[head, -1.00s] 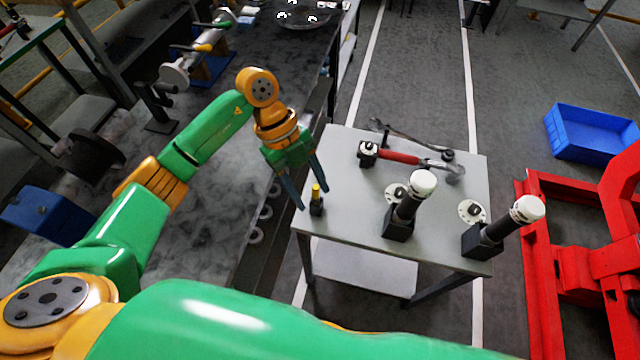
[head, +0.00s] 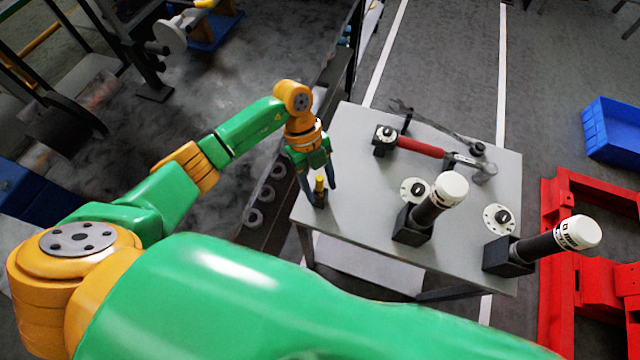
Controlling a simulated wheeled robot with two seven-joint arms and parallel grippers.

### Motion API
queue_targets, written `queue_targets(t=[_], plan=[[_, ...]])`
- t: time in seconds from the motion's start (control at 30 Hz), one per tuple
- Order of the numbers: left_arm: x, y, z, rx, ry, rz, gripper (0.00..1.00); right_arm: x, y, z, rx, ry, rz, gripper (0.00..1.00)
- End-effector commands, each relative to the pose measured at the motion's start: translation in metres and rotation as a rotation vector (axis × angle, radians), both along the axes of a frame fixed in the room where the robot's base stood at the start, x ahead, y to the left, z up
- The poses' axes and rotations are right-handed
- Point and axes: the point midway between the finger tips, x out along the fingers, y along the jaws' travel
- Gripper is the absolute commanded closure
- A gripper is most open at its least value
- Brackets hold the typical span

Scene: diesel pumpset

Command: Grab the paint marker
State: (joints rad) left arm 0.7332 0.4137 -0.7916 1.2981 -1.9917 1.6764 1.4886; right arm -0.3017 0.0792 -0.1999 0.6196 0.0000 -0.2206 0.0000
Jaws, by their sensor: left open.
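The paint marker (head: 319,184) is a small yellow-topped piece standing upright in a dark holder at the left edge of the grey table (head: 350,135). My left gripper (head: 321,196) points down at it with its fingers open. The two fingers appear one on each side of the marker. I cannot tell whether either finger touches it. My right gripper is not in view.
A red-handled hammer (head: 425,149) and a wrench (head: 440,127) lie at the table's back. Two black cylinders with white caps (head: 450,190) (head: 577,232) lean in holders to the right. A red frame (head: 552,270) and blue crate (head: 612,135) stand beyond.

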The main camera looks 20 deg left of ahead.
Motion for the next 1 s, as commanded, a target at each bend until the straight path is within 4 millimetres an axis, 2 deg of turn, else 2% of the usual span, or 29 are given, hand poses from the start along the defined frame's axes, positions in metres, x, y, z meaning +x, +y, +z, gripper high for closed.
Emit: queue_targets(t=[0.13, 0.3, 0.33, 0.37, 0.7, 0.77, 1.0], plan=[[0.0, 0.0, 0.0, 0.0, 0.0, 0.0, 0.43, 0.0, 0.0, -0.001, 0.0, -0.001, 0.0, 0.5], [0.0, 0.0, 0.0, -0.001, -0.001, -0.001, 0.88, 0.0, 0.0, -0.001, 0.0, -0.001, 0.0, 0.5], [0.0, 0.0, 0.0, -0.001, -0.001, -0.001, 0.96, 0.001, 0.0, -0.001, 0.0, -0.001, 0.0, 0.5], [0.0, 0.0, 0.0, -0.001, -0.001, -0.001, 1.0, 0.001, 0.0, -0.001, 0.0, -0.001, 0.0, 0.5], [0.001, 0.0, 0.004, -0.001, -0.003, -0.001, 1.0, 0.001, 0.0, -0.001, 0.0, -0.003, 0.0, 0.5], [0.002, 0.0, 0.014, -0.002, -0.006, -0.001, 1.0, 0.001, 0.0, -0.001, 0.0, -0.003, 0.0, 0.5], [0.001, 0.0, 0.076, 0.0, -0.007, -0.003, 1.0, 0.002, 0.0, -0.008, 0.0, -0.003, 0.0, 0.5]])
